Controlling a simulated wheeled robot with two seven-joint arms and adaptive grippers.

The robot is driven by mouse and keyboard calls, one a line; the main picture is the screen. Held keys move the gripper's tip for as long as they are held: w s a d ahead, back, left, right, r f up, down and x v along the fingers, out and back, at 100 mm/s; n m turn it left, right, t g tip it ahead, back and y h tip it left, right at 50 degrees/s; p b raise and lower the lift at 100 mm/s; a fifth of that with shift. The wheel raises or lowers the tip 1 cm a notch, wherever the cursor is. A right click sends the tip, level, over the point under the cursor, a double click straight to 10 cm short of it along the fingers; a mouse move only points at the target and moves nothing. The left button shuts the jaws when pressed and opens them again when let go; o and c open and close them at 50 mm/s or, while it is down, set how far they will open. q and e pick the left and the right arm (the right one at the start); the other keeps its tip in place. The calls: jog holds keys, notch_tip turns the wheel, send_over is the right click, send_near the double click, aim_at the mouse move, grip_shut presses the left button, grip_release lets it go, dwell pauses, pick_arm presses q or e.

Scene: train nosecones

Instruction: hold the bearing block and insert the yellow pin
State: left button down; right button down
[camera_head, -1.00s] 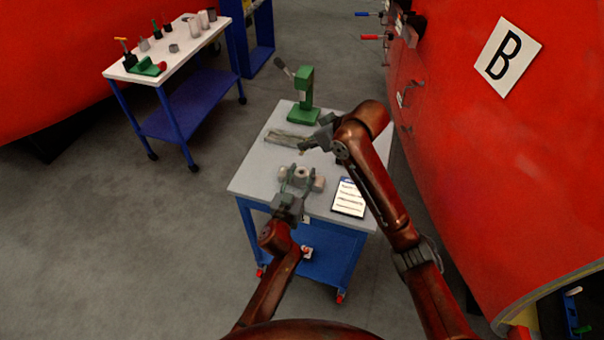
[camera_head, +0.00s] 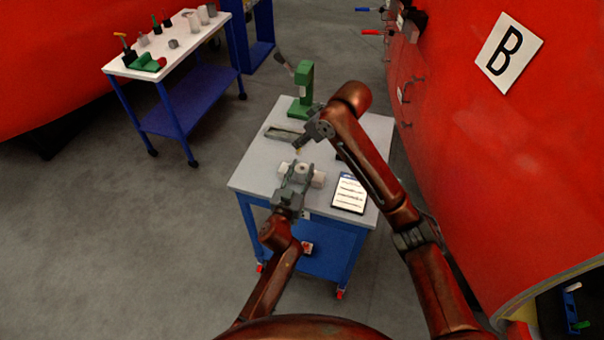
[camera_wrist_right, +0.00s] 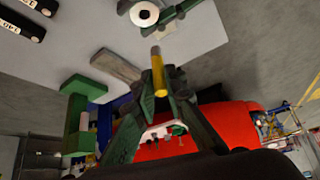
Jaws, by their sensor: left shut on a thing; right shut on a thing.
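The pale bearing block (camera_head: 317,179) is at the front of the grey table. My left gripper (camera_head: 296,178) is shut on it, with fingers on either side. In the right wrist view the block's round face with a dark hole (camera_wrist_right: 144,14) shows at the top, cut by the frame edge. My right gripper (camera_wrist_right: 158,84) is shut on the yellow pin (camera_wrist_right: 158,75), whose grey tip points toward the block. The pin is apart from the hole in that view. In the head view my right gripper (camera_head: 302,147) is just above and behind the block; the pin is very small there.
A green press (camera_head: 304,95) stands at the table's back, with a grey tray (camera_head: 283,134) in front of it. A tablet (camera_head: 349,194) lies at the right front. A white-topped cart (camera_head: 170,55) stands apart at the left. The red train shell is at the right.

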aim_at(299, 167)
jog(key=shift+w+f+n+g+h, duration=0.3)
jog(key=shift+w+g+h, duration=0.1)
jog(key=shift+g+h, duration=0.2)
notch_tip(299, 167, down, 10)
jog(key=shift+d+f, duration=0.1)
jog(key=shift+f, duration=0.15)
